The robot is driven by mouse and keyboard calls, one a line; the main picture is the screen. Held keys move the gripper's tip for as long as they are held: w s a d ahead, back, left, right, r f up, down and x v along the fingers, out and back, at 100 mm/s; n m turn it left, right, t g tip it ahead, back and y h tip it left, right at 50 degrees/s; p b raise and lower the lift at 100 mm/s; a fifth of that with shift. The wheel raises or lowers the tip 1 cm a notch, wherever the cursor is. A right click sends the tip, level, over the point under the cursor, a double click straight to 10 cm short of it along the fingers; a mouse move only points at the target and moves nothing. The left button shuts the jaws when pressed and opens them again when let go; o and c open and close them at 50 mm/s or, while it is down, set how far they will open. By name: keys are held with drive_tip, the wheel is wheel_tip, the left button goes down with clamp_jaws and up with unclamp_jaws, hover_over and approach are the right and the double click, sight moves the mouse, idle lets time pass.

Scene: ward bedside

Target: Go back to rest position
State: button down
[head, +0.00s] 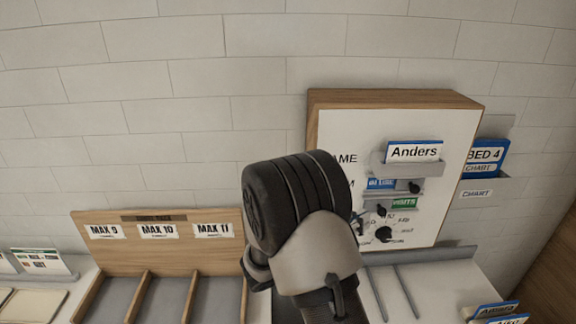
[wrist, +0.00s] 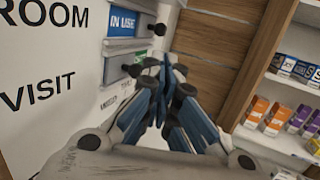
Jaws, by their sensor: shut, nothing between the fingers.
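My gripper (wrist: 165,72) shows in the wrist view with its blue-grey fingers together and nothing between them. It is close to the white board (wrist: 50,75), which has "ROOM" and "VISIT" printed on it. I cannot tell whether the fingers touch anything. In the head view my wrist and forearm rise at the centre, in front of the left part of the board (head: 338,132). The board holds an "Anders" card (head: 414,151) in a grey holder, a blue card (head: 380,184) and a green card (head: 404,203).
A black dial (head: 384,234) sits low on the board. A wooden divided rack (head: 160,255) labelled MAX 9 to MAX 11 stands left of my arm. A BED 4 chart holder (head: 487,190) is on the right. The wrist view shows shelves with several boxes (wrist: 264,113).

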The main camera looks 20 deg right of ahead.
drive_tip(key=shift+s, duration=0.1)
drive_tip(key=s+a+f+m+g+y+b, duration=0.1)
drive_tip(key=s+m+g+y+b, duration=0.15)
drive_tip(key=s+m+y, duration=0.5)
drive_tip(key=s+a+f+m+g+y+b, duration=0.1)
drive_tip(key=s+a+m+g+y+b, duration=0.2)
drive_tip(key=s, duration=0.8)
drive_tip(key=s+a+f+m+t+y+b, duration=0.1)
drive_tip(key=s+a+m+t+y, duration=0.1)
drive_tip(key=a+m+t+y, duration=0.2)
drive_tip(key=s+a+f+m+t+y+b, duration=0.1)
drive_tip(key=a+m+t+y, duration=0.3)
drive_tip(key=a, duration=0.7)
drive_tip(key=shift+s+f+m+y+b, duration=0.3)
drive_tip(key=shift+s+m+y, duration=0.15)
drive_tip(key=shift+s, duration=0.15)
